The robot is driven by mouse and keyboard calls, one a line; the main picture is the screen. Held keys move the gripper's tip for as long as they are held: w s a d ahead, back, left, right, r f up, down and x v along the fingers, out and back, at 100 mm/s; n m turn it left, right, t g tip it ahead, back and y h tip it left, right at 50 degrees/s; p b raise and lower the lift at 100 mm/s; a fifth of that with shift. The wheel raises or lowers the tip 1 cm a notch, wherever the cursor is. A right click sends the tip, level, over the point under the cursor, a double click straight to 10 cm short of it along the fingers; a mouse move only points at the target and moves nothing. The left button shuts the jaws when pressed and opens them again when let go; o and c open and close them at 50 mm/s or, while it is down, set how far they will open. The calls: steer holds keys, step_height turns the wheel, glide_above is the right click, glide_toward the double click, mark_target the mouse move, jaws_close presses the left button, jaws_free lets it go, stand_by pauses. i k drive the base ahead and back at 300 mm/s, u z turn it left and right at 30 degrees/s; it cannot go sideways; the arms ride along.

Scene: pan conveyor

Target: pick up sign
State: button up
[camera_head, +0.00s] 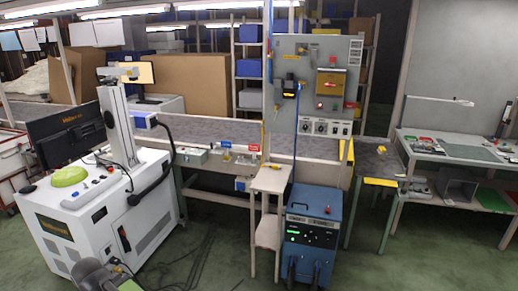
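I cannot tell for certain which thing is the sign. Small blue-and-white (226,145) and red-and-white (254,147) label plates sit on the front edge of the long grey conveyor table (215,131), near the middle. Yellow plates show at the right end of the table (346,153) and on the edge of a small side table (380,181). All are small, and I cannot read any writing on them. My gripper is not seen. A grey shape is cut off by the bottom left edge, and I cannot tell what it is.
A white machine cabinet (100,218) with a monitor (66,135) stands at left. A blue unit (313,230) and a narrow beige stand (268,180) stand before the table. A workbench (450,150) is at right. Dark cables cross the green floor; open floor lies at lower right (420,255).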

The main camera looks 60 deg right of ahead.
mark_target(227, 145)
steer(key=z, duration=1.5)
